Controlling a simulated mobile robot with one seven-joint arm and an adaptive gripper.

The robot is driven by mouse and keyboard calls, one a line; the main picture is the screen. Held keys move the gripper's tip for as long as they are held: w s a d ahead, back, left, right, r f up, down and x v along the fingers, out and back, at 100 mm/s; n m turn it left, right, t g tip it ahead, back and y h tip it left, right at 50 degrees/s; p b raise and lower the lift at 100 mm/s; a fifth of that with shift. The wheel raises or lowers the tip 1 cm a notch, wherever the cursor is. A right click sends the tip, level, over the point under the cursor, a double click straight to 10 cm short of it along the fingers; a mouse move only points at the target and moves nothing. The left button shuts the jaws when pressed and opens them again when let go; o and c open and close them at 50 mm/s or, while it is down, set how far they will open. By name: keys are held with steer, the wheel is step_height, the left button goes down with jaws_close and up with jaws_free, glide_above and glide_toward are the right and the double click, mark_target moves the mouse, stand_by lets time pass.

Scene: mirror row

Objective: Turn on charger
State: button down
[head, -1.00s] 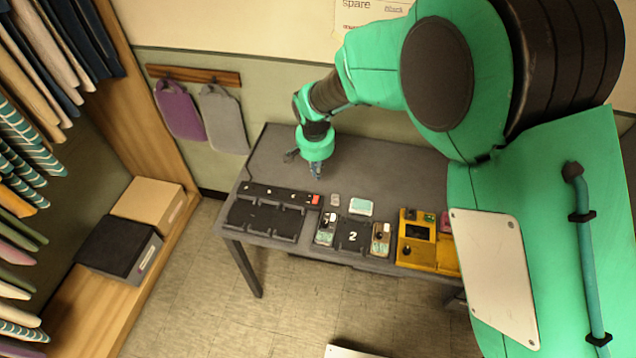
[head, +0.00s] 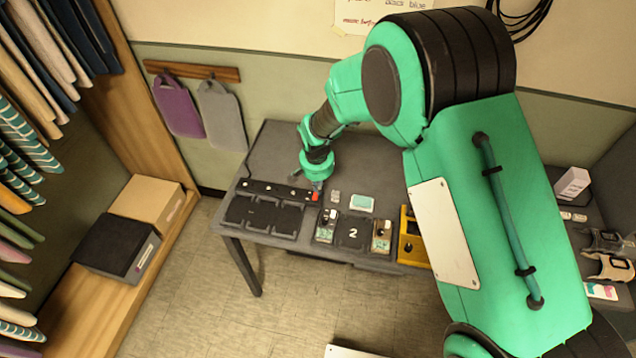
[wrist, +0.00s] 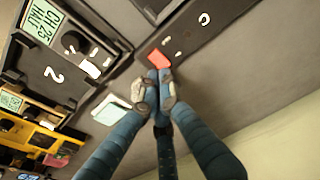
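A black power strip (head: 270,190) lies along the back of a dark charging base (head: 262,217) on the grey table. A red switch (head: 315,196) sits at its right end; it also shows in the wrist view (wrist: 158,59). My gripper (head: 317,184) is directly above or beside this switch. In the wrist view my gripper's fingers (wrist: 159,84) are drawn together, with nothing seen between them. Their tips overlap the near edge of the red switch in the picture; I cannot tell whether they touch it. The switch's position, on or off, cannot be read.
A dark dock marked 2 (head: 352,233) with radio-like units stands to the right, with a pale green-topped box (head: 361,204) behind it. A yellow unit (head: 408,240) is partly hidden by my arm. The table behind the strip (head: 262,155) is clear.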

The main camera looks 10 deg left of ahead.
steer(key=shift+w+f, duration=0.1)
steer(key=shift+f, duration=0.45)
steer(key=shift+w+f+p, duration=0.1)
steer(key=shift+p, duration=0.4)
